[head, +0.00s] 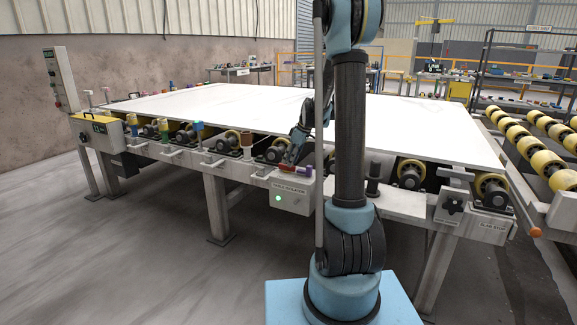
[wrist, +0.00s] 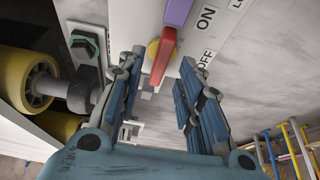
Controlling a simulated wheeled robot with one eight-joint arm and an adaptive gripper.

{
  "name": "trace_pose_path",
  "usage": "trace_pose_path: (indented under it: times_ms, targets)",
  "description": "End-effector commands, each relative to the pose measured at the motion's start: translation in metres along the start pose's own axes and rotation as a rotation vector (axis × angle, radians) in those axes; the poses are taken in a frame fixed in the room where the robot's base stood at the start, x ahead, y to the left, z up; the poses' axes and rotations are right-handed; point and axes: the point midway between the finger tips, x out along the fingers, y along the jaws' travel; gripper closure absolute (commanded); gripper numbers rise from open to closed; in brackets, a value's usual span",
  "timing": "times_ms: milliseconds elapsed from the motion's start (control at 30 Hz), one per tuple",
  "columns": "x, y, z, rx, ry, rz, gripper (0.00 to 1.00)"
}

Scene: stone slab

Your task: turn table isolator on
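The table isolator is a light grey box (head: 291,194) on the front rail of the slab table, with a lit green lamp (head: 278,198). Its red handle (wrist: 163,58) on a yellow disc (wrist: 153,51) shows in the wrist view, beside the printed words ON and OFF. I cannot tell which word the handle points to. My gripper (wrist: 163,62) is open, one finger on each side of the red handle, with gaps visible. In the head view my gripper (head: 294,152) is small at the top of the box, partly hidden by my arm.
A purple piece (wrist: 178,11) lies just beyond the red handle. A yellow roller (wrist: 38,84) and a dark green hex part (wrist: 84,42) are close on the left. The white slab (head: 240,105) covers the table.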

Motion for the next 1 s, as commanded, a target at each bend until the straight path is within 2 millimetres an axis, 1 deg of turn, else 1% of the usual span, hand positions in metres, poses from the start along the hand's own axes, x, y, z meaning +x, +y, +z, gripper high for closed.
trace_pose_path:
  times_ms: [33, 100, 300, 400, 500, 633, 1000]
  targets:
    - [-0.01, 0.0, 0.0, 0.002, 0.0, 0.0, 0.67]
    - [-0.023, 0.0, 0.001, 0.002, 0.0, 0.001, 0.67]
    - [-0.057, 0.0, 0.0, 0.001, 0.0, 0.0, 0.67]
    - [-0.07, 0.001, 0.0, 0.002, 0.0, 0.0, 0.67]
    - [-0.078, 0.001, 0.001, 0.001, 0.0, -0.001, 0.67]
    - [-0.084, 0.001, 0.001, 0.0, -0.001, -0.001, 0.67]
    - [-0.085, -0.001, 0.001, 0.003, -0.002, 0.0, 0.67]
